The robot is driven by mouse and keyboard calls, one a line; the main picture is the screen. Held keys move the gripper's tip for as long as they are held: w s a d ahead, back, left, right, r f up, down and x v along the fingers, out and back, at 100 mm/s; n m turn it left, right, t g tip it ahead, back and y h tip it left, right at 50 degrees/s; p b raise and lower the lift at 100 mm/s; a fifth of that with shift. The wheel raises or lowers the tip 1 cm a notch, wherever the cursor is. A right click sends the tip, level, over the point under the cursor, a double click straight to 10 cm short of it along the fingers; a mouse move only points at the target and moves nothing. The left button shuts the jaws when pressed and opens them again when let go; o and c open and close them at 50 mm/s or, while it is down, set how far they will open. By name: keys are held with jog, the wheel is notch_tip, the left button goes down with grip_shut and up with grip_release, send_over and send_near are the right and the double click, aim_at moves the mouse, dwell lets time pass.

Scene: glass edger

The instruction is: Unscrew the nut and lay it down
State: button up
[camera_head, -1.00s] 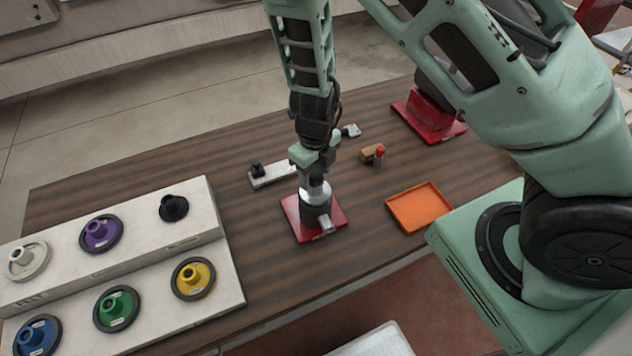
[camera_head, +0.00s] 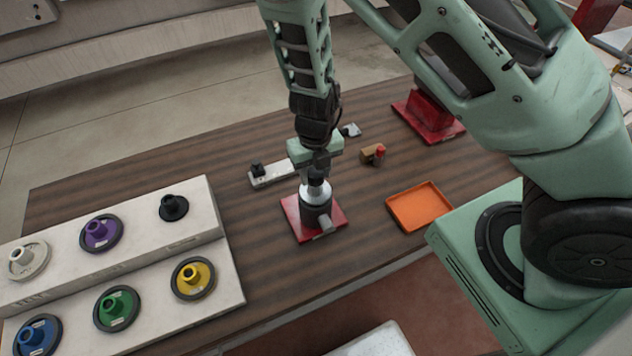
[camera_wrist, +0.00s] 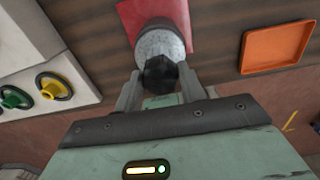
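The black nut (camera_head: 316,177) sits on top of a grey cylindrical spindle (camera_head: 313,195), which stands upright on a red base plate (camera_head: 334,216). In the wrist view the nut (camera_wrist: 160,73) is a dark faceted knob in front of the pale spindle flange (camera_wrist: 159,43). My gripper (camera_wrist: 160,70) has one finger on each side of the nut, pointing down from above. The gaps beside the nut look very small, and I cannot tell whether the fingers touch it. In the head view my gripper (camera_head: 316,172) is directly above the spindle.
An orange tray (camera_head: 418,207) lies empty to the right. A stepped white rack (camera_head: 225,262) with several coloured wheels stands at the left. A pale block with a black knob (camera_head: 270,174) and a small brown block with a red part (camera_head: 373,153) lie behind the spindle.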

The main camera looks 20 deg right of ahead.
aim_at(315, 172)
jog(key=n+b, duration=0.1)
jog(key=n, duration=0.7)
jog(key=shift+b, duration=0.3)
jog(key=n, duration=0.4)
jog(key=shift+b, duration=0.3)
jog(key=n, duration=0.4)
jog(key=shift+n, duration=0.3)
jog(key=shift+r, duration=0.1)
jog(key=shift+r+p, duration=0.6)
jog(key=shift+r, duration=0.1)
jog(key=shift+r+p, duration=0.55)
jog(key=shift+r, duration=1.1)
